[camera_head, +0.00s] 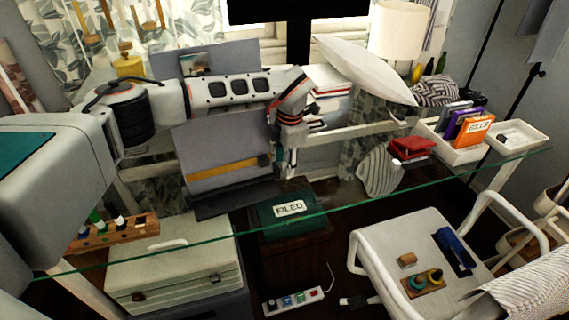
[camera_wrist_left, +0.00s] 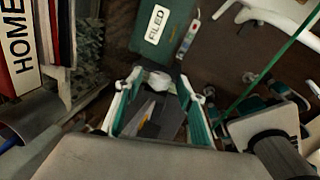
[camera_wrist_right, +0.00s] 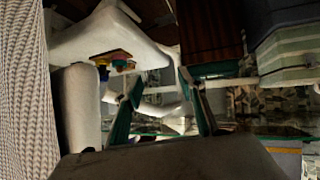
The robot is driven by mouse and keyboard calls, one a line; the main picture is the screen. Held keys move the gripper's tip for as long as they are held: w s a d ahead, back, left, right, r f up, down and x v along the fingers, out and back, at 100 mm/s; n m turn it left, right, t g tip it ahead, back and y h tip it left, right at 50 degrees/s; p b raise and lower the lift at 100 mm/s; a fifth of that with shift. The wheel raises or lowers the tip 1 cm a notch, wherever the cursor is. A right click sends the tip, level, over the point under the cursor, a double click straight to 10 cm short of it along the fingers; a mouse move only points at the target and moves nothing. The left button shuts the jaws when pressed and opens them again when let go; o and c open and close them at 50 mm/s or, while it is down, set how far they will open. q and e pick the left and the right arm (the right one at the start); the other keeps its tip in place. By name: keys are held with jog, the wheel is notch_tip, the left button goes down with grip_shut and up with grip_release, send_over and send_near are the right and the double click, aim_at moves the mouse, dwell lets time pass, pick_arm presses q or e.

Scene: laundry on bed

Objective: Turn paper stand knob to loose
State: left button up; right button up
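The paper stand (camera_head: 222,145) is a grey tilted panel with a yellow strip, on the glass desk at centre left in the head view. My left gripper (camera_head: 290,160) points down just beside its right edge. In the left wrist view the fingers are apart, and a pale rounded piece (camera_wrist_left: 158,81), possibly the knob, shows between the fingertips. I cannot tell whether they touch it. The knob is not clear in the head view. My right gripper (camera_wrist_right: 158,85) shows only in the right wrist view, with fingers apart and nothing between them.
A green "FILED" box (camera_head: 289,209) stands below the glass edge (camera_head: 370,197). A wooden rack (camera_head: 115,232) with bottles is at left. A white chair (camera_head: 420,235) stands in front.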

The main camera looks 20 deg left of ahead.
pick_arm(q)
jog(key=shift+f, duration=0.25)
jog(key=c, duration=1.1)
